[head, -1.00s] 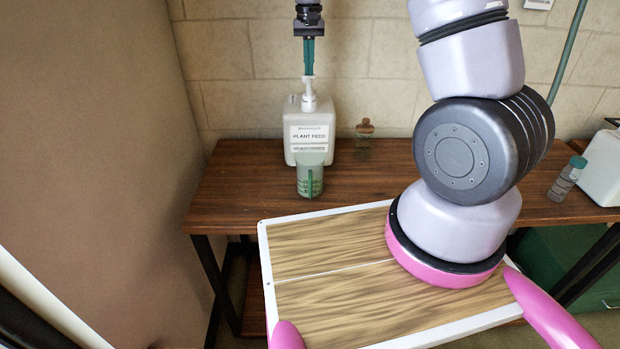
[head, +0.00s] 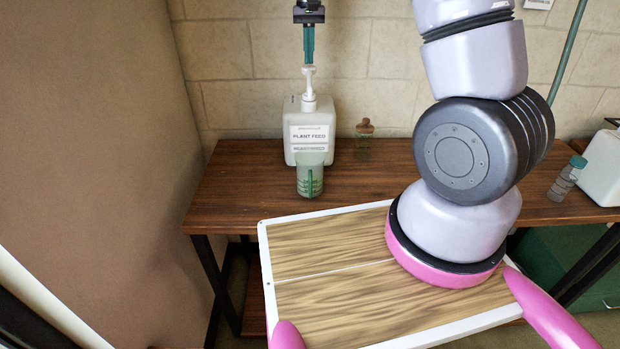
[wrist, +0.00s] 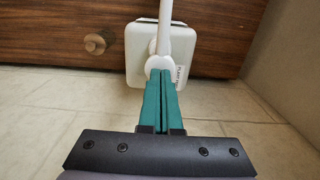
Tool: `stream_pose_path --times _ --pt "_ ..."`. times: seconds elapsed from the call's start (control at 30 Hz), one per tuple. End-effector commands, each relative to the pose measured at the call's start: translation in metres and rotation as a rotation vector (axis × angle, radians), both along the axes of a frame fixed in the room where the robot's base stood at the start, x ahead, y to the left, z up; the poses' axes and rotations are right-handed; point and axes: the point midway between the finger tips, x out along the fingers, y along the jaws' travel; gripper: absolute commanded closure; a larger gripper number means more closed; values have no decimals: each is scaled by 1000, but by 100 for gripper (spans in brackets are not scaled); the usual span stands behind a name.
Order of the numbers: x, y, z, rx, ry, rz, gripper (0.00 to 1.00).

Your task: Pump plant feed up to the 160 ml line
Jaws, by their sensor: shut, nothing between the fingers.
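The white jug labelled PLANT FEED (head: 310,120) stands upright on the brown table, with a white pump (head: 308,85) on top. It also shows from above in the wrist view (wrist: 137,70). A clear graduated cup (head: 310,178) stands in front of the jug, below the spout side. It looks pale green with darker green marks; I cannot read its level. My gripper (head: 308,62) has its teal fingers pressed together, pointing down just above the pump head, empty. I cannot tell whether the tips touch it. The wrist view shows the shut fingers (wrist: 160,80) over the pump.
A small corked glass jar (head: 364,138) stands right of the jug. A teal-capped bottle (head: 568,178) and another white container (head: 602,168) are at the table's right end. A block wall is close behind. The table (head: 250,180) is clear left of the jug.

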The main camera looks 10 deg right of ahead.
Motion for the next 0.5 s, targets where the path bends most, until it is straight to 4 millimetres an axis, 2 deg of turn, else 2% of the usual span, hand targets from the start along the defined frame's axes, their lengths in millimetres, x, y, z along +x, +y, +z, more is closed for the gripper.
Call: stream_pose_path --times 0.5 --pt "0 0 -19 -1 1 1 100"
